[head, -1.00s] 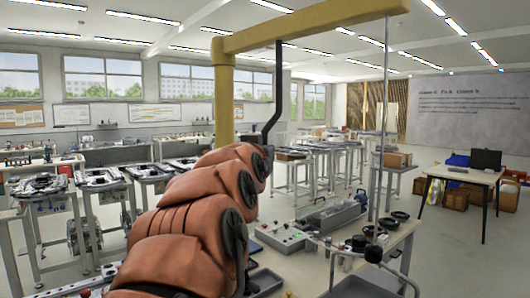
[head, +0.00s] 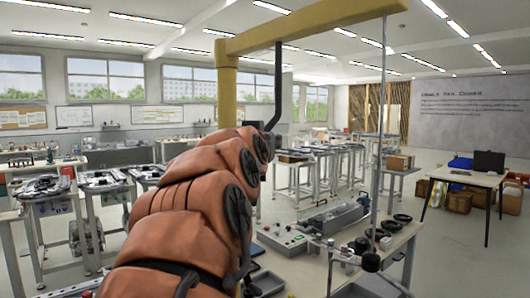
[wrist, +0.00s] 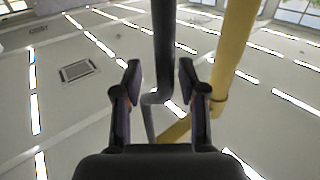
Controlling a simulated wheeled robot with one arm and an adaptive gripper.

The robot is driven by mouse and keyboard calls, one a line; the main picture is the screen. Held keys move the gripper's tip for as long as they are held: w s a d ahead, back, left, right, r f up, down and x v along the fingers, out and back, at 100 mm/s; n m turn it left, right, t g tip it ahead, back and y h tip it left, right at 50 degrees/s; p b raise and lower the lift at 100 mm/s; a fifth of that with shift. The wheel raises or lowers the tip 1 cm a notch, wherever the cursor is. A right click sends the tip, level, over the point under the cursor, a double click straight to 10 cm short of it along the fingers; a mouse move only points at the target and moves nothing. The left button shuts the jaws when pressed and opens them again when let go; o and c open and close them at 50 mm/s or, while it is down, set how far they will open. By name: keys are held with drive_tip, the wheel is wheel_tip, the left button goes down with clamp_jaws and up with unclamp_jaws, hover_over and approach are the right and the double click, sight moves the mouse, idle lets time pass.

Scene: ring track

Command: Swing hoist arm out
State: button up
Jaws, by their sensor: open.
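The yellow hoist arm (head: 310,20) runs across the top of the head view from its yellow post (head: 227,95). A dark bent handle rod (head: 277,85) hangs from the arm, and a thin cable (head: 381,120) hangs from its right end. The yellow post and arm (wrist: 235,50) show behind, at right.
A workbench (head: 400,240) with a grey device (head: 332,217) and black rings (head: 402,218) stands at right below the cable. Benches with metal parts (head: 100,182) line the left. Open floor (head: 450,260) lies at the far right.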

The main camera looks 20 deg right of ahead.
drive_tip(key=shift+r, duration=3.7)
drive_tip(key=shift+a, duration=0.15)
drive_tip(key=s+a, duration=0.1)
drive_tip(key=a, duration=0.7)
drive_tip(key=shift+s+a+p, duration=0.25)
drive_tip(key=shift+a+p, duration=0.05)
drive_tip(key=shift+p, duration=0.15)
